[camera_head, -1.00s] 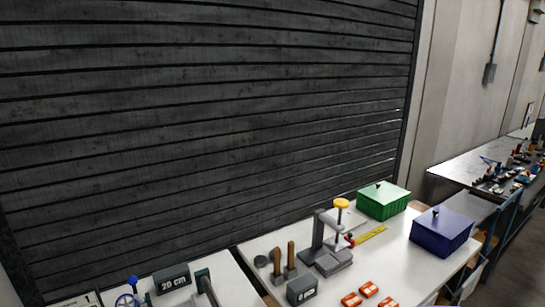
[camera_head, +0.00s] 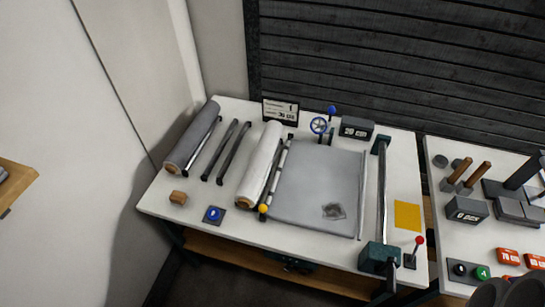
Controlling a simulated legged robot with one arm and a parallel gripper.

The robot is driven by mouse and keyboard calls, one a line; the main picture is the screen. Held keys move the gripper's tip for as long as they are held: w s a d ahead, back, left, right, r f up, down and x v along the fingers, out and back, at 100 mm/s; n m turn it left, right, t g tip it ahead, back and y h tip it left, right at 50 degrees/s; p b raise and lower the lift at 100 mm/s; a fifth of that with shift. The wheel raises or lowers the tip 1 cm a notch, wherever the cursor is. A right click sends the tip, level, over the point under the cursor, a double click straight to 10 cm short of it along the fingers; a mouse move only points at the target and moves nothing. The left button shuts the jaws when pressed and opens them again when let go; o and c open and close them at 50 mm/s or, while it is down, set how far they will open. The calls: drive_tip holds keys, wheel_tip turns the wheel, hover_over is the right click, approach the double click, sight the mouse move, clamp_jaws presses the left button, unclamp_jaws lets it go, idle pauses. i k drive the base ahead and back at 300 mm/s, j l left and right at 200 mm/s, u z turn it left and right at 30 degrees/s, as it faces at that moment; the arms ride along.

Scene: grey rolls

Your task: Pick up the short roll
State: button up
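A dark grey roll (camera_head: 190,138) lies slanted at the left end of the white table. A lighter, nearly white roll (camera_head: 258,168) lies roughly parallel to it, beside the flat grey sheet of the machine. The grey roll looks slightly shorter, but I cannot tell for certain which is the short roll. Both rest apart from each other, with thin dark bars between them. My gripper's fingers do not show. A dark rounded shape at the bottom right corner may be part of my arm, well away from both rolls.
A second table with tools stands at right. A wall closes off the left; floor is free in front.

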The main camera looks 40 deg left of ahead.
sight(246, 196)
drive_tip(key=u, duration=1.55)
